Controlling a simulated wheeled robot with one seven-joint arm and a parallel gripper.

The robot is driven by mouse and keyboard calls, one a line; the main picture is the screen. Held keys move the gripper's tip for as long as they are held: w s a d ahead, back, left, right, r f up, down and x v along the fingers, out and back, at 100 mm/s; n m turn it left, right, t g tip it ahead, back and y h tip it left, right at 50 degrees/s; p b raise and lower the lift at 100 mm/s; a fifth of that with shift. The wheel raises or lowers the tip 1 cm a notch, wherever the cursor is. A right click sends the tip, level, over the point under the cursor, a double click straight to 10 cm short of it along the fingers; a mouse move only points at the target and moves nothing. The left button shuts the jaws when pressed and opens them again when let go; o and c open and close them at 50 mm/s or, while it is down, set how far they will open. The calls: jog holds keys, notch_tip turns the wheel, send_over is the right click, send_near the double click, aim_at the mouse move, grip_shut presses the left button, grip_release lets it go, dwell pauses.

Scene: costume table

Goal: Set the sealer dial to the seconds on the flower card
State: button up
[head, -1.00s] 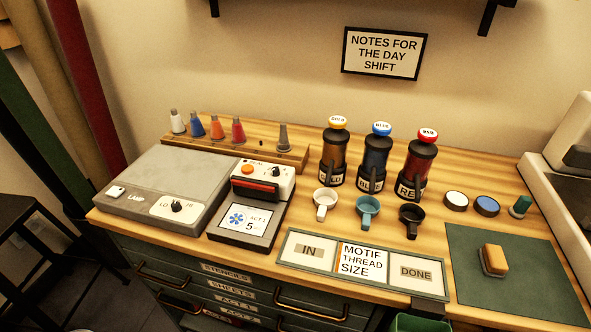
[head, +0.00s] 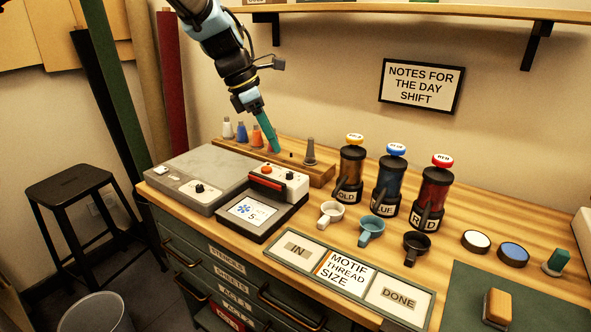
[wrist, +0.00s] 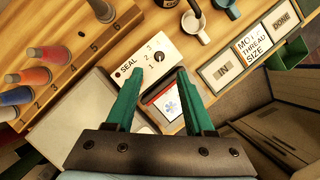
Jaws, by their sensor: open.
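The sealer (head: 278,190) stands at the left of the wooden counter, with a white top panel, an orange button and a small dark dial (head: 290,175). In the wrist view the dial (wrist: 158,57) sits beside the word SEAL and numbers including 2 and 3; its exact setting is too small to tell. The flower card (head: 250,211) lies on the sealer's front plate, with a blue flower and a 5; it is partly seen in the wrist view (wrist: 170,104). My gripper (head: 275,150) is open and empty, its teal fingers pointing down above and behind the sealer.
A grey machine (head: 197,182) with a LO–HI knob adjoins the sealer on the left. A wooden rack (head: 318,172) with coloured cones stands behind. Dark canisters (head: 390,190) and small cups (head: 371,230) stand to the right. The IN/DONE board (head: 345,271) lies at the front.

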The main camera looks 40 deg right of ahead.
aim_at(289, 172)
jog(key=p+x, duration=0.1)
jog(key=x, duration=0.8)
jog(key=shift+a, duration=0.15)
grip_shut()
